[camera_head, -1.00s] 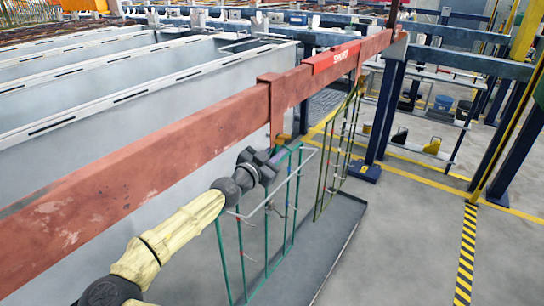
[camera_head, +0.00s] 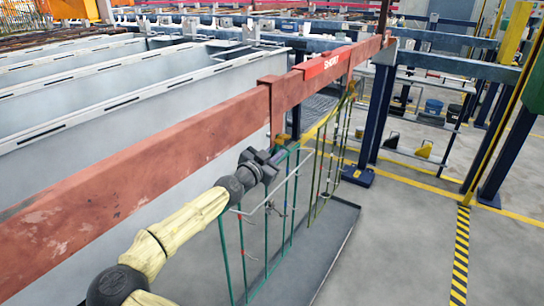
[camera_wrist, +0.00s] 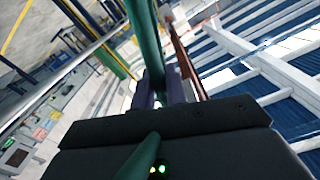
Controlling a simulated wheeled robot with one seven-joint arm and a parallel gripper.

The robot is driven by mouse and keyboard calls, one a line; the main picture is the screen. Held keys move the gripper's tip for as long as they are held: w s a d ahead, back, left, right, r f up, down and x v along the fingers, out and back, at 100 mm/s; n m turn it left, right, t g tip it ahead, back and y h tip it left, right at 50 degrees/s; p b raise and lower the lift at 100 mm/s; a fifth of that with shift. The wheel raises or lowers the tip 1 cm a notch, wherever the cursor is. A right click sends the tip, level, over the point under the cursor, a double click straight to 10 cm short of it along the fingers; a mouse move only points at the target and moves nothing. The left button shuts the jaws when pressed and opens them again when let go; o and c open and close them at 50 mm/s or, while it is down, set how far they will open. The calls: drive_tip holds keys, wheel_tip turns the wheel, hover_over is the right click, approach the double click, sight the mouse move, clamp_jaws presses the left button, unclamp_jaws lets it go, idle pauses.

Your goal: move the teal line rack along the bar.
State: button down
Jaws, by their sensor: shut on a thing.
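The teal line rack (camera_head: 295,195) is a thin tube frame hanging below the red bar (camera_head: 130,157), beside a bracket on the bar. My gripper (camera_head: 276,156) is shut on its upper part, just below the bar. In the wrist view a teal tube (camera_wrist: 147,45) runs up past my gripper's fingers (camera_wrist: 166,88). The rack's top, where it meets the bar, is mostly hidden behind my gripper. Its lower end runs out of the head view at the bottom.
An olive-yellow rack (camera_head: 333,150) hangs farther along the bar, close past the teal one. A red sign (camera_head: 328,62) sits on the bar above. Grey tanks (camera_head: 100,105) line the left. A grey tray (camera_head: 340,240) lies below, with a dark blue post (camera_head: 379,115) beyond.

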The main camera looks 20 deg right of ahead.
drive_tip(key=shift+r+b+x, duration=0.15)
drive_tip(key=shift+x, duration=1.3)
drive_tip(key=shift+r+b+x, duration=0.15)
drive_tip(key=shift+r+x, duration=0.05)
drive_tip(key=shift+x, duration=1.2)
drive_tip(key=shift+w+d, duration=0.1)
drive_tip(key=shift+x, duration=2.75)
drive_tip(key=shift+f+b, duration=0.2)
drive_tip(key=shift+b, duration=0.5)
